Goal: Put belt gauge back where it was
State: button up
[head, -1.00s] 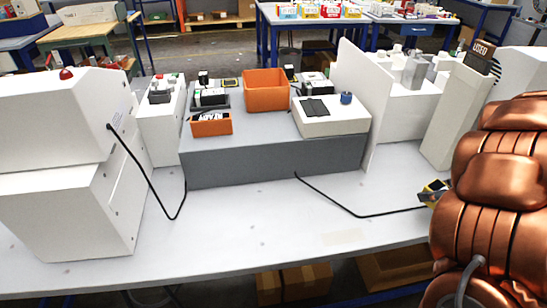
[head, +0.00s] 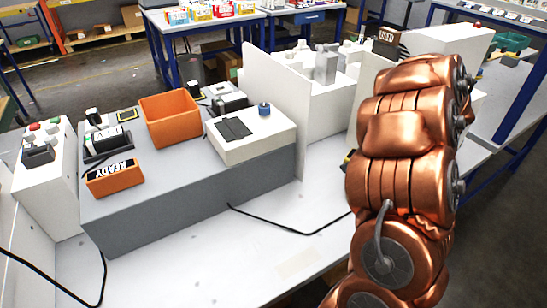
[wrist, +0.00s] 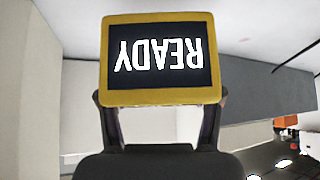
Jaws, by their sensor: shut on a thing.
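The belt gauge appears to be the yellow-framed unit (wrist: 160,97) with a dark screen reading READY, upside down in the wrist view. My gripper (wrist: 160,103) is shut on it, with a dark finger on each side. In the head view my copper-coloured arm hides most of the gripper and gauge; a small yellow and dark edge (head: 347,160) shows at the arm's left side. A black cable (head: 275,226) runs over the white table towards it. Which spot the gauge came from cannot be told.
A grey raised block (head: 190,206) carries an orange bin (head: 170,119), a small orange box (head: 115,180) labelled READY and a white box (head: 250,135) with a blue knob. A tall white panel (head: 275,105) stands right of it. The white table (head: 175,272) is clear in front.

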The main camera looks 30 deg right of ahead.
send_over(309, 157)
jog(key=shift+s+f+p, duration=0.4)
jog(key=shift+f, duration=0.3)
jog(key=f, duration=0.1)
jog(key=w+f, duration=0.1)
jog(key=shift+a+f, duration=0.15)
jog(key=shift+f, duration=0.15)
jog(key=shift+s+f, duration=0.1)
jog(key=shift+f, duration=0.4)
jog(key=shift+f, duration=0.1)
jog(key=o, duration=1.4)
